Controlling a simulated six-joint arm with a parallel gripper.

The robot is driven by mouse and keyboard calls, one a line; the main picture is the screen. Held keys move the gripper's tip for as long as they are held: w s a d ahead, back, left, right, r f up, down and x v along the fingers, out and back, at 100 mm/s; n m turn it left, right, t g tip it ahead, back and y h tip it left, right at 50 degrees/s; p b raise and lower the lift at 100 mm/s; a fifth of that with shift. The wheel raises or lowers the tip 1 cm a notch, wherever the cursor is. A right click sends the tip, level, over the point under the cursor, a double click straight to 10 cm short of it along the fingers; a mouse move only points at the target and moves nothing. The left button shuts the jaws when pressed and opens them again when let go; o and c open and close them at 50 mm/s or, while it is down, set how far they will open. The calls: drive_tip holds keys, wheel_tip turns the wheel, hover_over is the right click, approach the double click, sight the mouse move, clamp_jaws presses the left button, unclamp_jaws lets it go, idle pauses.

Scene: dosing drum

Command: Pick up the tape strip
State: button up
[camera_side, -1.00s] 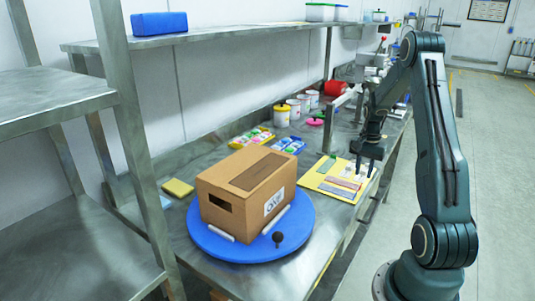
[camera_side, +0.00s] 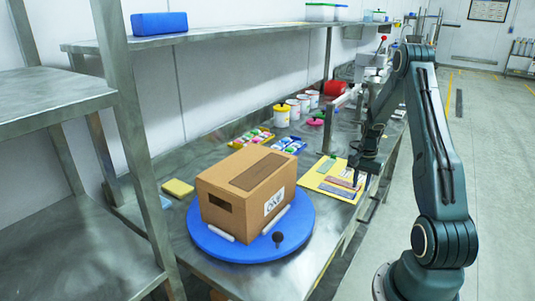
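Several coloured tape strips lie on a yellow board (camera_side: 318,181) near the table's front edge. A green strip (camera_side: 327,165) lies at the back left of it, a blue-grey strip (camera_side: 337,190) lies along its front, and a reddish strip (camera_side: 342,182) lies just behind that. My gripper (camera_side: 361,182) points down over the right end of the board. Its two fingers look apart, with nothing visible between them. The fingers hide part of the board's right end, and I cannot tell whether they touch a strip.
A cardboard box (camera_side: 238,203) stands on a blue round turntable (camera_side: 222,246) left of the board.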

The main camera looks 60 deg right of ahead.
idle(0.3)
clamp_jaws()
drive_tip(key=shift+r, duration=0.15)
wheel_tip(320, 180, up, 20)
idle(0.8)
idle(0.6)
drive_tip(key=shift+r, duration=2.85)
